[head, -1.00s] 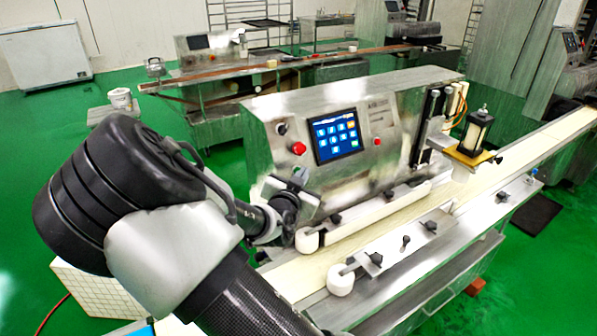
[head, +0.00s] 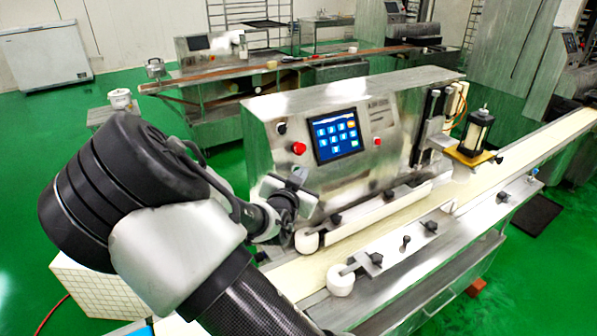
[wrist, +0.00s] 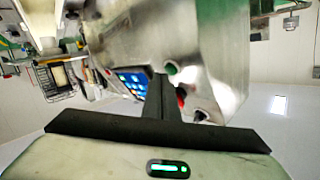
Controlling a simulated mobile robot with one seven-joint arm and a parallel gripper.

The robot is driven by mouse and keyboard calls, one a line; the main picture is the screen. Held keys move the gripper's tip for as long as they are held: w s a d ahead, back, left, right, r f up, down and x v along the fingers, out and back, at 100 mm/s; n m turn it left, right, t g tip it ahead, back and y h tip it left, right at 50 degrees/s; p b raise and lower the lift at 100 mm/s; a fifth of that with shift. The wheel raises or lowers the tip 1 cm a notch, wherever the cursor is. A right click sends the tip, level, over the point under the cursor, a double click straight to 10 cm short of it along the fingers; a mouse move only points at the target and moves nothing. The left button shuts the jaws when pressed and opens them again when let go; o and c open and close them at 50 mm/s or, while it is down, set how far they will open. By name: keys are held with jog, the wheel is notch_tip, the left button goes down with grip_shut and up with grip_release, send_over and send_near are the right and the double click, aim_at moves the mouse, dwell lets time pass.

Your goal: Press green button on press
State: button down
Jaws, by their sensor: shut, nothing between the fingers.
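The press is a steel machine (head: 262,105) with a lit blue touchscreen (head: 337,136) on its front panel. A round button with a greenish face (wrist: 172,68) shows blurred in the wrist view, just beyond my fingertips. My gripper (head: 300,180) is at the panel's lower left, shut and empty. In the wrist view its closed fingers (wrist: 158,82) point toward the panel close to the greenish button. I cannot tell whether they touch it.
A black knob (head: 282,128) sits above the red button; another red button (head: 377,141) is right of the screen. A pale conveyor belt (head: 395,220) with white rollers (head: 341,280) runs below the panel. A white gridded box (head: 90,290) stands at lower left.

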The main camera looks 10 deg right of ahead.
jog(key=shift+w+a+f, duration=0.15)
jog(key=shift+w+f, duration=0.05)
jog(key=shift+w, duration=0.1)
dwell(0.6)
jog(key=shift+s, duration=0.1)
jog(key=shift+s+d+r, duration=0.25)
jog(key=shift+s+r, duration=0.1)
jog(key=shift+s, duration=0.2)
jog(key=s, duration=0.1)
jog(key=s+d+r+p, duration=0.1)
jog(key=s+r, duration=0.1)
jog(key=s, duration=0.1)
jog(key=shift+s+d+r, duration=0.1)
jog(key=shift+d+r, duration=0.05)
jog(key=shift+d, duration=0.2)
dwell(0.6)
